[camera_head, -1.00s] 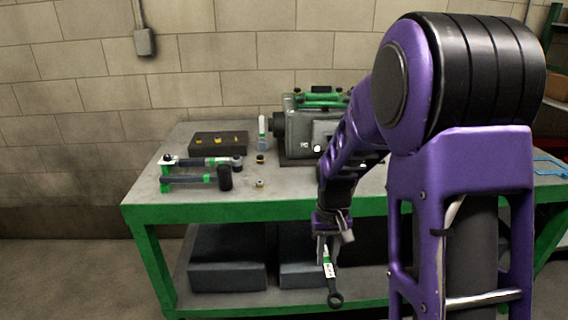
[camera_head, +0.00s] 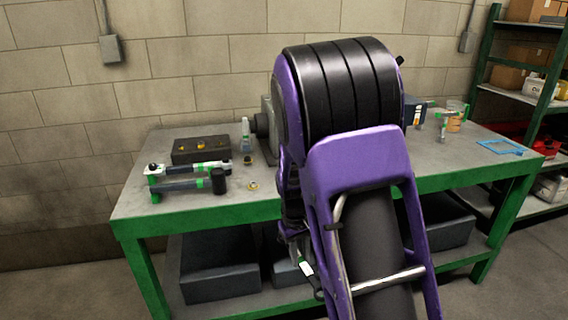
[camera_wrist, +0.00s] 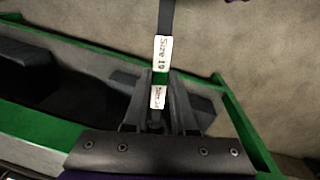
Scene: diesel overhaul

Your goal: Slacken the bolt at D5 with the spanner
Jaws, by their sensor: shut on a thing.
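The label is upright between and beyond the fingers in the wrist view. In the head view the spanner (camera_head: 307,269) shows only in part beside my arm, below the bench's front edge. The grey engine (camera_head: 267,113) stands on the bench, mostly hidden behind my arm. The bolt at D5 is hidden, and no grid marks can be seen.
The green-framed bench (camera_head: 135,205) holds a rack with a long tool (camera_head: 205,168) and a black-headed mallet (camera_head: 219,181), a dark block (camera_head: 186,151), a bottle (camera_head: 246,138), a jug (camera_head: 456,116) and a blue frame (camera_head: 500,147). Dark bins (camera_head: 215,268) sit underneath. Shelving (camera_head: 520,90) stands right.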

